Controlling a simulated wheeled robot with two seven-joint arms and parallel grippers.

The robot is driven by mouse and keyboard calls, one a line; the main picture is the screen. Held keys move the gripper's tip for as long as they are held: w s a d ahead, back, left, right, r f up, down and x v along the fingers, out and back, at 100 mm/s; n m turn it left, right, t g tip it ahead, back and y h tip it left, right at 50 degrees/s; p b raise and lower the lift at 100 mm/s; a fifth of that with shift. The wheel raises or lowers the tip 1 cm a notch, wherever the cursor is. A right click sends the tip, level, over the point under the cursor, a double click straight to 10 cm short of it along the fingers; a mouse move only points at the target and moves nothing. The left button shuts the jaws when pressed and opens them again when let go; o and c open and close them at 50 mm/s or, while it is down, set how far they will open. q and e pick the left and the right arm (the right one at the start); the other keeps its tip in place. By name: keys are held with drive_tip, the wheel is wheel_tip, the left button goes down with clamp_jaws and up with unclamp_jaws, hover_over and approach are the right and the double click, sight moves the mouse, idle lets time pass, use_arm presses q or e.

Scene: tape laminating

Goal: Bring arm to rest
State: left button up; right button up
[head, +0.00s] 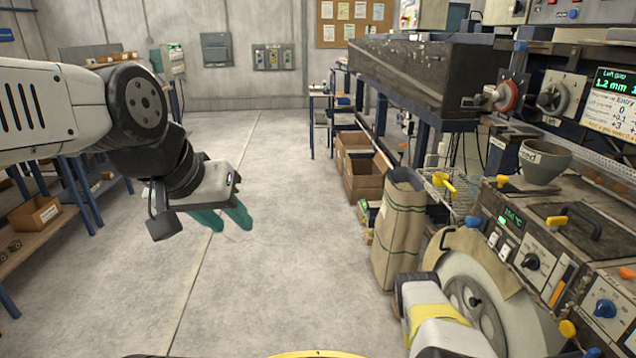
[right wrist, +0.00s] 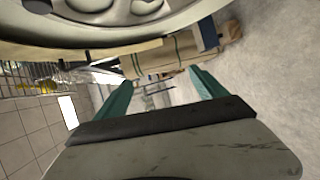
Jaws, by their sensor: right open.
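My left gripper (head: 232,226) hangs over the bare floor at left centre in the head view. Its two teal fingers point down and show apart, with nothing between them. My right arm enters at the bottom right of the head view, beside the large tape roll (head: 480,290); its gripper is not visible there. In the right wrist view my right gripper (right wrist: 160,88) has its two teal fingers spread wide with nothing between them. The roll's rim (right wrist: 130,35) crosses the top of that view, close to the fingers.
The machine's control panel (head: 530,245) stands at the right, with a grey bowl (head: 545,160) on top. A brown paper sack (head: 400,230) and cardboard boxes (head: 365,175) stand beside it. A shelf (head: 60,225) is at the left. The middle floor (head: 290,200) is clear.

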drive_tip(key=w+d+r+m+g, duration=0.1)
drive_tip(key=w+r+m, duration=0.2)
drive_tip(key=w+r, duration=0.6)
drive_tip(key=w+d+r+m+g, duration=0.1)
drive_tip(key=w+r+m+g, duration=0.15)
drive_tip(key=w+r, duration=0.7)
drive_tip(key=s+a+r+m+y, duration=0.2)
drive_tip(key=a+r, duration=0.2)
drive_tip(key=r, duration=0.9)
drive_tip(key=s+a+r+m+y, duration=0.1)
drive_tip(key=a+r+m, duration=0.25)
drive_tip(key=r, duration=1.05)
drive_tip(key=s+a+r+m+g+y, duration=0.1)
drive_tip(key=s+a+r+y, duration=0.1)
drive_tip(key=s+a+r, duration=0.55)
drive_tip(key=s+a+r+g+y, duration=0.2)
drive_tip(key=s+a+r, duration=0.2)
drive_tip(key=s+r, duration=0.65)
drive_tip(key=s+a+r+g, duration=0.1)
drive_tip(key=s+a, duration=0.1)
drive_tip(key=s, duration=0.9)
drive_tip(key=s+a+m+g, duration=0.1)
drive_tip(key=s+a, duration=0.1)
drive_tip(key=s, duration=1)
drive_tip(key=shift+a+r+y, duration=0.3)
drive_tip(key=shift+a+r, duration=0.05)
drive_tip(key=shift+a, duration=0.05)
